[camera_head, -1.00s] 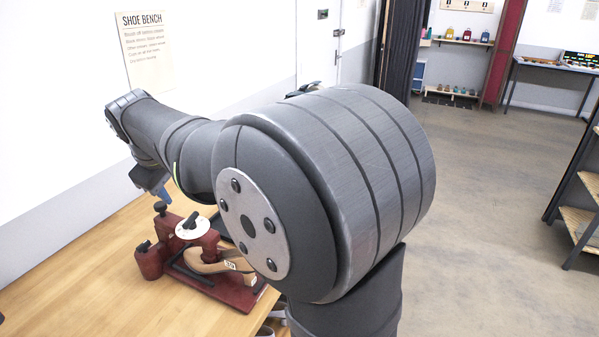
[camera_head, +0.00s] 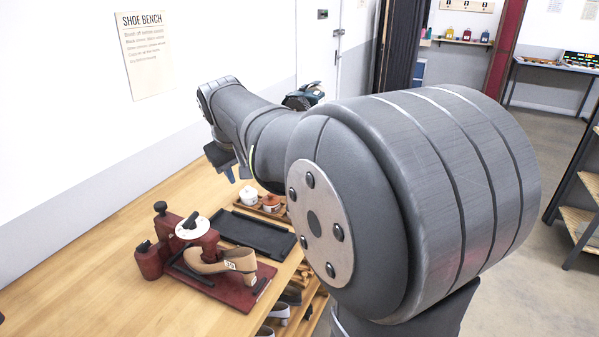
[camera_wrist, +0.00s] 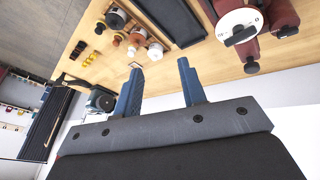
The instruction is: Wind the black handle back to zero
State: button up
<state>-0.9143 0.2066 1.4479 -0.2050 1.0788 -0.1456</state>
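The red shoe device (camera_head: 210,283) stands on the wooden bench, with a brown shoe (camera_head: 225,262) clamped in it. On top is a white dial (camera_head: 197,231) with a black handle (camera_head: 188,223) across it; the wrist view also shows the dial (camera_wrist: 243,20) and handle (camera_wrist: 240,37) at upper right. The dial's marks are too small to read. A black knob (camera_head: 160,207) tops a post beside it, and a small black lever (camera_head: 144,246) is on the left side. My gripper (camera_wrist: 160,66) is open and empty, apart from the device; in the head view it is above the bench, behind and right of the dial.
A black tray (camera_head: 255,232) lies right of the device. White and orange-brown jars (camera_head: 248,196) stand on a wooden holder behind it. More shoes (camera_head: 280,312) sit below the bench's front edge. The bench's left part is clear. A wall rises behind.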

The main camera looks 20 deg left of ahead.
jog(key=w+d+f+m, duration=0.2)
jog(key=w+d+m, duration=0.3)
jog(key=w+d, duration=0.3)
jog(key=d, duration=0.3)
jog(key=shift+f+t, duration=0.25)
jog(key=shift+t, duration=0.15)
notch_tip(320, 180, up, 5)
jog(key=m+g, duration=0.6)
send_over(189, 219)
jog(key=d, duration=0.4)
jog(key=x, duration=1.1)
jog(key=w+x, duration=0.1)
jog(key=x, duration=0.4)
jog(key=shift+a+f, duration=0.15)
jog(key=shift+f, duration=0.1)
grip_shut()
